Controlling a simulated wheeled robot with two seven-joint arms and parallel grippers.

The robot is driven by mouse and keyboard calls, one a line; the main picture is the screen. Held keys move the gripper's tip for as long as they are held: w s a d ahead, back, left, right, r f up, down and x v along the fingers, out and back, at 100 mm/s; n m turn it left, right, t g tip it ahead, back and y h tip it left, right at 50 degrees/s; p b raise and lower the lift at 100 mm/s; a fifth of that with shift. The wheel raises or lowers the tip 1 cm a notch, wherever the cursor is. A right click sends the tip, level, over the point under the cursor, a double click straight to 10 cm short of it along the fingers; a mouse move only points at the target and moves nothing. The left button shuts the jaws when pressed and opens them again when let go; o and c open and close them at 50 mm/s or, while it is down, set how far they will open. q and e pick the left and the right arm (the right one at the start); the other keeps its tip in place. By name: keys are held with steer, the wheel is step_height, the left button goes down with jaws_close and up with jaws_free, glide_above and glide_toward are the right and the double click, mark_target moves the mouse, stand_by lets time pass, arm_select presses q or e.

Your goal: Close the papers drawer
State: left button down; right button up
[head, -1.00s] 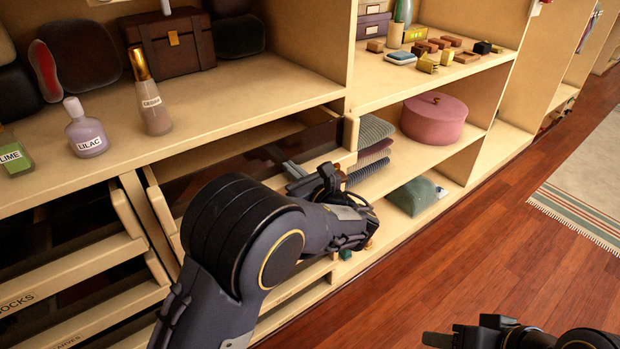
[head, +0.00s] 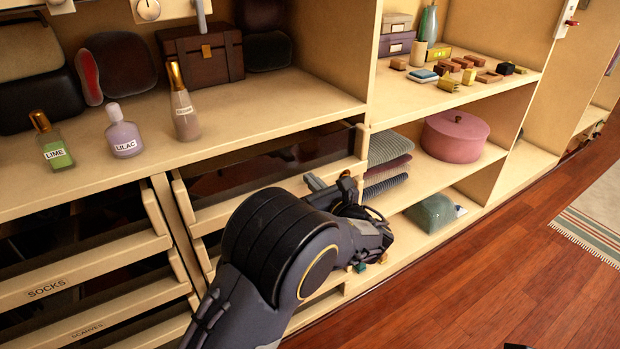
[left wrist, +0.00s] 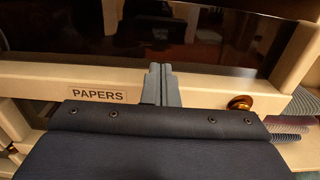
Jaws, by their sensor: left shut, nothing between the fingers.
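The papers drawer (head: 232,208) is the top one in the column right of the socks drawer. It stands partly open, with its dark inside showing behind the pale front. Its PAPERS label (left wrist: 98,95) and a round brass knob (left wrist: 240,102) show in the left wrist view. My left gripper (head: 315,182) is at the drawer front, shut and empty. In the left wrist view its fingertips (left wrist: 160,72) overlap the front between label and knob; I cannot tell whether they touch. My left arm hides part of the front. Only a dark sliver of my right gripper (head: 516,346) shows.
The socks drawer (head: 110,268) and drawers below it are at the left. The shelf above holds bottles (head: 124,136) and a brown chest (head: 203,55). Folded knits (head: 388,160) and a pink round box (head: 455,136) are to the right.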

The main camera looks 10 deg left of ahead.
arm_select(q)
steer(key=v, duration=1)
steer(key=s+a+f+n+g+h, duration=0.2)
steer(key=s+a+n+g, duration=0.35)
steer(key=a, duration=0.45)
steer(key=s+a+f+n+g+h, duration=0.1)
steer(key=s+a+n+g, duration=0.4)
steer(key=a, duration=0.5)
steer(key=s+a+n+g+h, duration=0.25)
steer(key=s+n+h, duration=0.65)
steer(key=s+n, duration=0.45)
steer(key=s+d+n+t+h, duration=0.3)
steer(key=s+n+t, duration=0.2)
steer(key=n, duration=0.1)
step_height(320, 180, up, 18)
steer(key=p, duration=1.7)
steer(key=shift+s+g, duration=0.3)
